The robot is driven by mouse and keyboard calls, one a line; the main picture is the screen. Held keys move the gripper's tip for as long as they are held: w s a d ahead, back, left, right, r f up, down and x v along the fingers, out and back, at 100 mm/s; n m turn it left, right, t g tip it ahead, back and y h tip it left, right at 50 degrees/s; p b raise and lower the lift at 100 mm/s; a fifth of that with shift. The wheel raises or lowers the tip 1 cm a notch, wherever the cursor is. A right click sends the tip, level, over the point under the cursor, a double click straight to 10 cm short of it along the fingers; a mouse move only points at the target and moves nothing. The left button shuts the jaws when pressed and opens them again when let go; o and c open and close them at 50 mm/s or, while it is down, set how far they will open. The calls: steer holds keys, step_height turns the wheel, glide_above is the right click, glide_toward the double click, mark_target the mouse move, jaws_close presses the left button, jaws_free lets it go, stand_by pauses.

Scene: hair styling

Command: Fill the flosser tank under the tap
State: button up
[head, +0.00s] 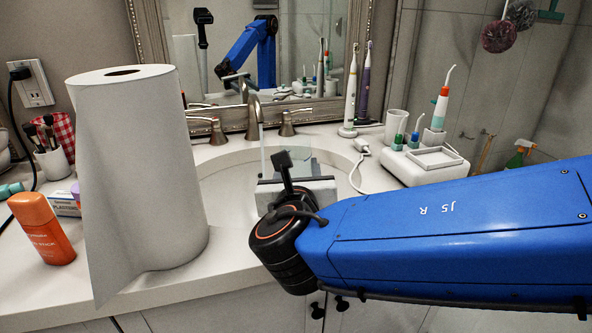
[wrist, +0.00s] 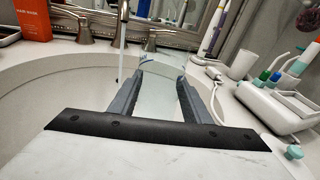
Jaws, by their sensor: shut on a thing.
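My gripper (wrist: 158,88) is shut on the clear flosser tank (wrist: 157,100), held over the sink basin (wrist: 55,88). In the head view the tank (head: 313,159) shows only faintly behind my gripper, at the bowl's far side. The tap (wrist: 122,12) stands behind the basin and also shows in the head view (head: 254,108). A thin water stream (wrist: 119,66) runs from its spout. The stream falls to the left of the tank and my left finger, apart from the tank's mouth as far as I see. The tank's water level cannot be made out.
The white flosser base (head: 425,166) with its empty tray frame stands right of the sink; the flosser handle (head: 441,100) is behind it. A large paper towel roll (head: 140,180) and an orange stick (head: 41,228) stand left. A white cable and charger (head: 361,147) lie by the right rim.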

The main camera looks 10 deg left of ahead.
steer(key=shift+w+a+f, duration=0.45)
steer(key=shift+w+a, duration=0.8)
steer(key=shift+a, duration=0.05)
steer(key=shift+w+a+f, duration=0.45)
steer(key=shift+w+a, duration=0.75)
steer(key=shift+a, duration=0.1)
steer(key=shift+w+a+f, duration=0.45)
steer(key=shift+w+a, duration=0.8)
steer(key=shift+a, duration=0.05)
steer(key=shift+c, duration=0.2)
steer(key=shift+w+a+f, duration=0.15)
steer(key=shift+w+a, duration=0.3)
steer(key=shift+a, duration=0.1)
steer(key=shift+w+a, duration=0.1)
steer(key=shift+w+a, duration=0.6)
steer(key=shift+a, duration=0.1)
stand_by(2.6)
